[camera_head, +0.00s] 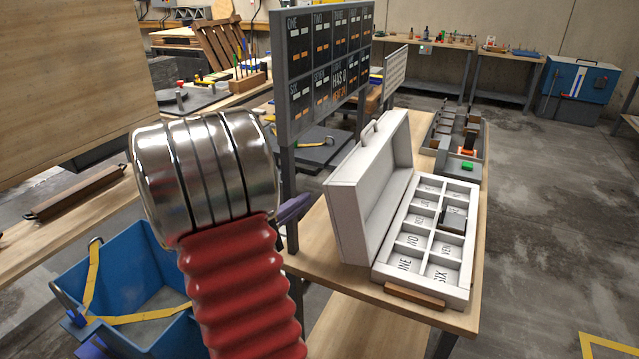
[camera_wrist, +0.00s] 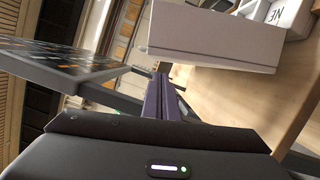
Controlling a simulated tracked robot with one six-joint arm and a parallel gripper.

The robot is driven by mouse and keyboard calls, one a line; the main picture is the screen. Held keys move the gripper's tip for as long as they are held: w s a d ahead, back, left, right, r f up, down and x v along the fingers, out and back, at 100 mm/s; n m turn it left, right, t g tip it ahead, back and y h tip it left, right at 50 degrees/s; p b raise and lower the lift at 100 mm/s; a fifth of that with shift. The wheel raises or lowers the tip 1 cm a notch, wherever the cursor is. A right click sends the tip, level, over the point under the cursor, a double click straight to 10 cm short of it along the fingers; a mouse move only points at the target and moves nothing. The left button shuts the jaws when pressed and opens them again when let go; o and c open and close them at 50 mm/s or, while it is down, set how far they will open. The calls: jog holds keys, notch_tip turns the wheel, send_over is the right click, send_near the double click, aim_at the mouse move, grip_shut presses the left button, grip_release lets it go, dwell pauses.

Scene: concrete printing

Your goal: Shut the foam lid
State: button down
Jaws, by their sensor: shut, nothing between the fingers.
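The white foam lid (camera_head: 368,185) stands open, upright and leaning back a little, along the left edge of the white foam case (camera_head: 425,285) on the wooden table. A handle shows on its top edge. The case's compartments carry word labels, and one holds a dark block (camera_head: 453,219). My gripper (camera_head: 304,201) has purple fingers, partly hidden behind my arm, just left of the lid. In the wrist view my gripper (camera_wrist: 161,82) is shut and empty. There the lid (camera_wrist: 208,48) lies just beyond the fingertips; I cannot tell whether they touch it.
A dark board with word labels (camera_head: 325,62) stands on posts behind the lid. A grey tray (camera_head: 468,143) with a green item lies farther back on the table. A wooden strip (camera_head: 414,296) sits at the case's front. A blue bin (camera_head: 140,300) is at lower left. Open floor lies right.

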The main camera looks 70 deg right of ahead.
jog(key=shift+w+d+f, duration=0.1)
jog(key=shift+d, duration=0.25)
jog(key=x, duration=1)
jog(key=shift+w, duration=0.1)
jog(key=shift+r, duration=0.25)
